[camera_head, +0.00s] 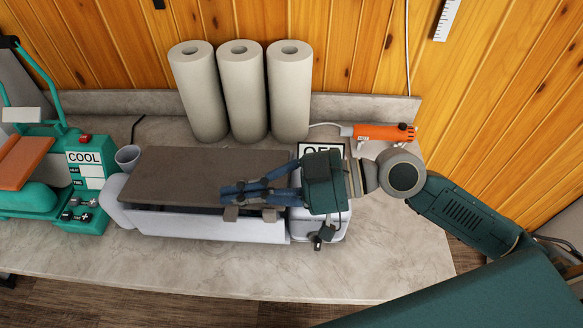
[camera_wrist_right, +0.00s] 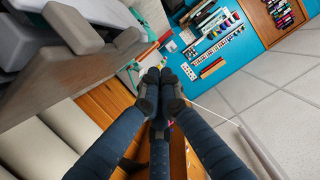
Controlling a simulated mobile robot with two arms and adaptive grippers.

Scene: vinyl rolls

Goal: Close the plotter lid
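The plotter (camera_head: 210,225) is a long white machine on the counter. Its flat brown lid (camera_head: 185,170) lies over the top, with a dark gap between the lid's front edge and the white body. My right gripper (camera_head: 228,199) comes in from the right, with its blue fingers over the front right part of the lid. In the right wrist view, the fingertips (camera_wrist_right: 160,92) are drawn together with nothing visible between them. Whether they touch the lid is unclear. They hide part of the lid's front edge. My left gripper is not in view.
Three white rolls (camera_head: 243,90) stand behind the plotter. An orange tool (camera_head: 385,132) lies at the back right. A grey cup (camera_head: 128,157) and a green heat press (camera_head: 88,185) stand at left. The counter front (camera_head: 200,268) is clear.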

